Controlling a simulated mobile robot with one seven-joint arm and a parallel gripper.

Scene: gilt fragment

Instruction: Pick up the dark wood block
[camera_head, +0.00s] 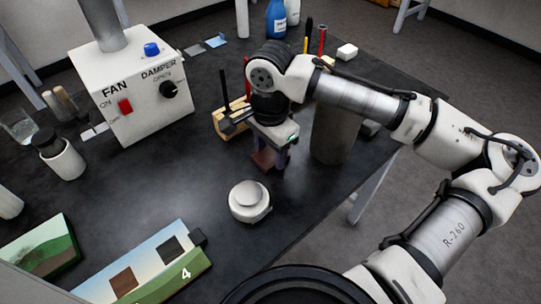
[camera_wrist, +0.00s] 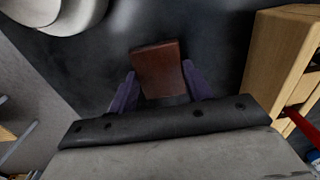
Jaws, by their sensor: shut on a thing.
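The dark wood block (camera_wrist: 158,68) is a reddish-brown piece between the two purple fingers of my gripper (camera_wrist: 160,88) in the wrist view. The fingers are shut on its sides, and its far end sticks out beyond them. In the head view the block (camera_head: 263,160) shows below my gripper (camera_head: 271,163), over the black bench. I cannot tell whether the block touches the bench top.
A white round-topped object (camera_head: 250,201) stands just in front of the gripper. A light wooden holder (camera_head: 232,118) is close behind it, and a grey cylinder (camera_head: 335,135) stands to the right. The fan control box (camera_head: 133,88) is at the left.

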